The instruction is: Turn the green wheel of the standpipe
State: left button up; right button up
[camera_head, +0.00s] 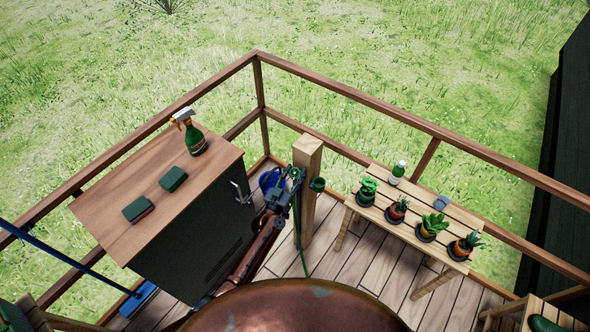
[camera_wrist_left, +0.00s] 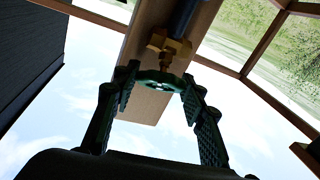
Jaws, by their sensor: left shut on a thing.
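In the left wrist view the green wheel (camera_wrist_left: 160,78) sits on a brass valve (camera_wrist_left: 170,50) in front of the post. My left gripper (camera_wrist_left: 158,88) has one finger on each side of the wheel and is shut on its rim. A green hose (camera_head: 301,235) hangs down by the post. My right gripper is in neither view.
A dark cabinet with a wooden top (camera_head: 115,208) stands left, carrying a spray bottle (camera_head: 193,137) and two sponges. A blue bucket (camera_head: 268,180) is behind my gripper. A slatted bench (camera_head: 380,220) with several potted plants stands right. Wooden railing (camera_head: 350,92) encloses the deck.

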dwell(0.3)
pick_arm(q)
jog(key=o, duration=1.2)
jog(key=v, duration=1.2)
